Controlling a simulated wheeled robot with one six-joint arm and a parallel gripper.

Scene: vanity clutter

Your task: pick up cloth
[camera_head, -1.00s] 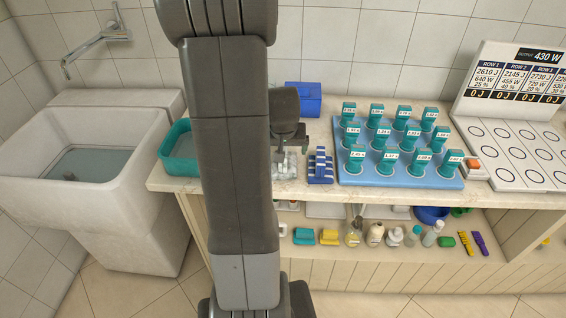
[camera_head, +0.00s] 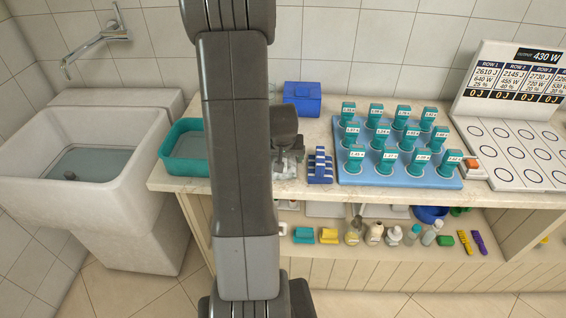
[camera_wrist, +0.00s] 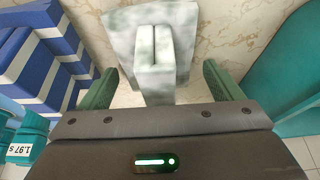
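The cloth (camera_wrist: 125,30) is a pale grey-white, mottled piece with a raised, upright fold, seen at the top centre of the wrist view. In the head view only a small part of it (camera_head: 286,166) shows on the counter beneath my gripper. My gripper (camera_wrist: 160,72) is open in the wrist view, with one green finger on each side of the raised fold. I see gaps between the fingers and the fold. In the head view my arm hides much of this spot.
A blue-and-white striped rack (camera_head: 319,168) stands close to the right of the cloth. A teal tub (camera_head: 183,168) is to the left, with a blue box (camera_head: 302,98) behind. A blue tray (camera_head: 345,179) of several teal-topped pieces stands further right on the counter (camera_head: 330,192).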

